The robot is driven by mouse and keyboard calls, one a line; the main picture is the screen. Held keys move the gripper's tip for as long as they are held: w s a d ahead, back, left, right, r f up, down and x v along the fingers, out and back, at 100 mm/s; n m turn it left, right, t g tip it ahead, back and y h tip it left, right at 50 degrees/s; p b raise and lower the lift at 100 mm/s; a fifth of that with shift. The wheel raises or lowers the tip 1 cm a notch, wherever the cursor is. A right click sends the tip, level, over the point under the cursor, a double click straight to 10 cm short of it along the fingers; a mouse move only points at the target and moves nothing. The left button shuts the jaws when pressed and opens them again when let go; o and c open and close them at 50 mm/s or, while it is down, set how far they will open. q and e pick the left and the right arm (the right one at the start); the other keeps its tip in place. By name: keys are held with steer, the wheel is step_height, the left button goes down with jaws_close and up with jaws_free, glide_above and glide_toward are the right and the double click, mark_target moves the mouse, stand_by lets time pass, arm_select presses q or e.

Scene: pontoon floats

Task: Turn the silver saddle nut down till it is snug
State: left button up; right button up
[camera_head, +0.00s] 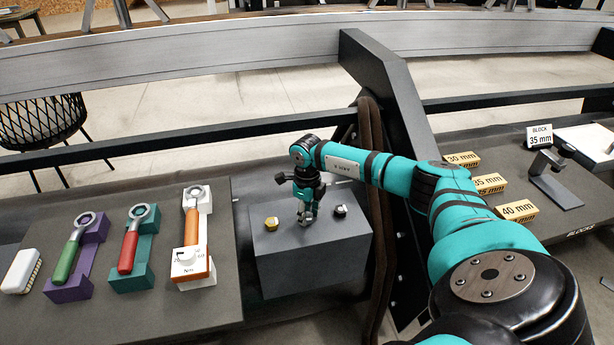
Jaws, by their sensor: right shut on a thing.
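My right gripper (306,216) points down over the middle of a dark grey block (310,262). It is shut, with its fingertips low at the block's top around a small silver nut (305,221), which they mostly hide. A yellow nut (271,223) sits on the block to the left of the gripper. My left gripper is out of view. I cannot tell how far down the silver nut sits.
Left on the grey bench (130,320) are a white brush (20,271), a green-handled wrench (67,258), a red-handled wrench (131,248) and an orange-handled wrench (192,228) on holders. Labelled wooden blocks (517,210) lie right. A dark beam (385,95) slants behind my right arm.

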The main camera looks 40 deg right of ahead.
steer(key=shift+r+m+p, duration=0.25)
steer(key=shift+m+p, duration=0.1)
steer(key=shift+m, duration=0.65)
steer(key=shift+f+m, duration=0.1)
steer(key=shift+m, duration=0.4)
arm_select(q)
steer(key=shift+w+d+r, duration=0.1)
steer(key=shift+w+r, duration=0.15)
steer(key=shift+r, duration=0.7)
arm_select(e)
steer(key=shift+f+m, duration=0.15)
steer(key=shift+m, duration=0.15)
